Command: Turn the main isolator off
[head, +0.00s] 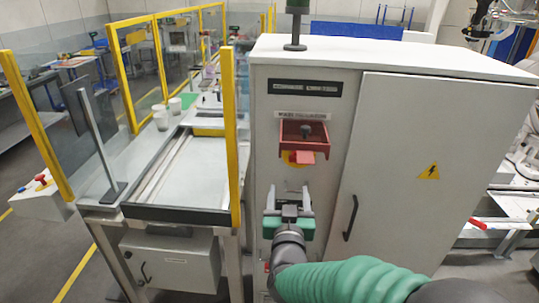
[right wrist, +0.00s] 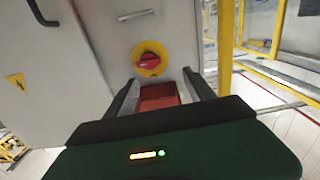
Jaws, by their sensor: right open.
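The main isolator is a red rotary handle (head: 303,157) on a yellow disc on the front of the grey cabinet. It also shows in the right wrist view (right wrist: 149,61), its handle lying roughly crosswise. A red cover (head: 305,138) juts out above it in the head view and partly hides the disc; in the wrist view the red cover (right wrist: 158,92) appears between the fingers. My right gripper (head: 289,192) is open and empty, its fingers pointing at the cabinet, below the isolator in the head view. Contact cannot be told. My left gripper is not in view.
The cabinet door (head: 400,190) with a black handle (head: 350,218) and warning sign (head: 429,170) is to the right. A yellow guard post (head: 228,135) and a conveyor table (head: 180,180) stand close on the left. A dark beacon (head: 296,25) tops the cabinet.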

